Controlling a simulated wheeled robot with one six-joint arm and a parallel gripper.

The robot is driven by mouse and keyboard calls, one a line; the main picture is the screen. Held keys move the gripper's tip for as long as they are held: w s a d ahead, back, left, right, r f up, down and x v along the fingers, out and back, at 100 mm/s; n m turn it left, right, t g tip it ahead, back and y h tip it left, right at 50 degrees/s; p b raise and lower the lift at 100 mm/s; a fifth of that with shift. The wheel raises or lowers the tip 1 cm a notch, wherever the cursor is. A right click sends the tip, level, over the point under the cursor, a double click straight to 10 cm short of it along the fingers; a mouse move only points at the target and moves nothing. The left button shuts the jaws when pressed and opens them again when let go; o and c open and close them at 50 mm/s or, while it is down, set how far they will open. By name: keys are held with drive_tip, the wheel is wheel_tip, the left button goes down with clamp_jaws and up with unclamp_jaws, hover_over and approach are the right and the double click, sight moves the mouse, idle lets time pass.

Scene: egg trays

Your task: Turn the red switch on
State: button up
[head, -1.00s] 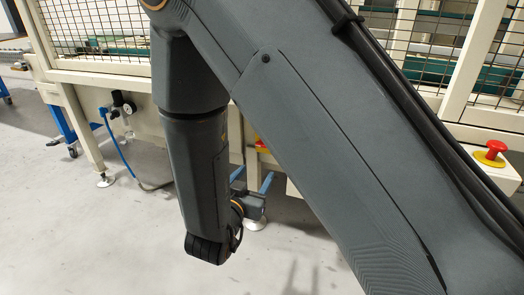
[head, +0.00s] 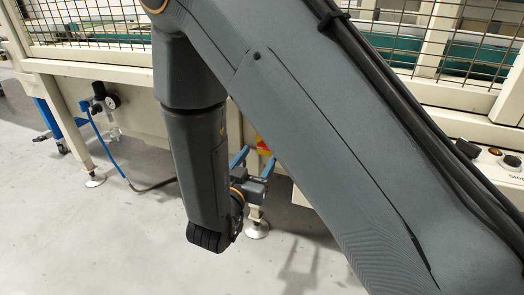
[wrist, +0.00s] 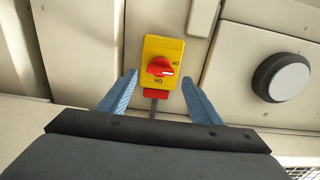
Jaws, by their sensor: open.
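The red switch (wrist: 162,68) is a rotary knob on a yellow plate (wrist: 150,47), on a cream machine wall in the wrist view. Its handle lies roughly sideways in the picture. Small upside-down lettering stands beside and below the knob. A red block is at the plate's lower edge. My gripper (wrist: 160,77) is open, with one blue finger on each side of the plate, and holds nothing. In the head view the switch (head: 263,147) is partly hidden by my arm, and my gripper (head: 254,161) points toward it. Whether the fingers touch the wall is unclear.
A round white knob with a dark rim (wrist: 282,77) sits on the wall to the right. In the head view a button panel (head: 490,165) is at the right edge, and a pressure gauge with a blue hose (head: 111,101) is at the left. The floor at front left is clear.

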sight(264, 148)
drive_tip(key=b+x, duration=0.1)
drive_tip(key=x, duration=0.3)
drive_tip(key=c, duration=1)
drive_tip(key=shift+c, duration=0.2)
